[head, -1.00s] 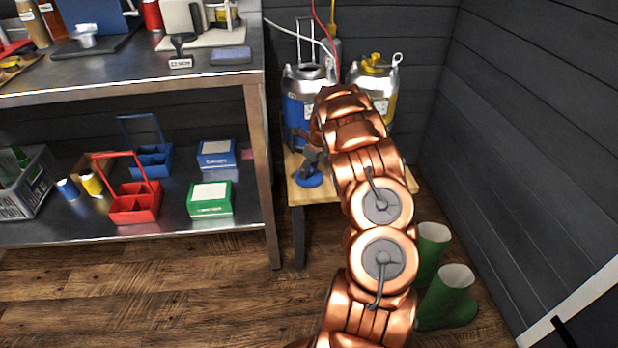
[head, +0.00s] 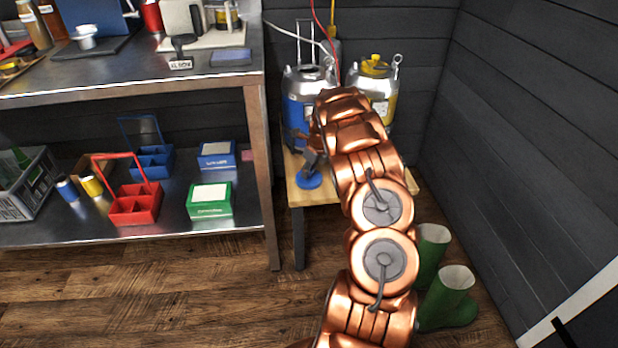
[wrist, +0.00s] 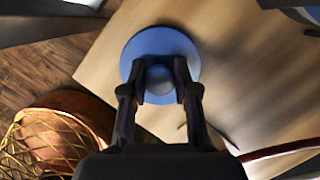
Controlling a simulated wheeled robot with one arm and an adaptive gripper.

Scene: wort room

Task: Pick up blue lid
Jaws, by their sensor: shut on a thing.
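The blue lid (head: 308,180) is a round disc with a knob, at the front left of the small wooden table (head: 330,190). In the wrist view the lid (wrist: 160,45) lies between my fingers, with its knob in the middle. My gripper (head: 308,160) is over the lid from above, and in the wrist view my gripper (wrist: 160,80) is shut with its two fingertips on either side of the knob. I cannot tell whether the lid touches the table. My arm hides part of the table.
A blue-bodied keg (head: 298,108) and a yellow-bodied keg (head: 375,85) stand at the back of the small table. A steel shelf (head: 258,150) with carriers and boxes is on the left. Green boots (head: 447,296) stand on the floor at right.

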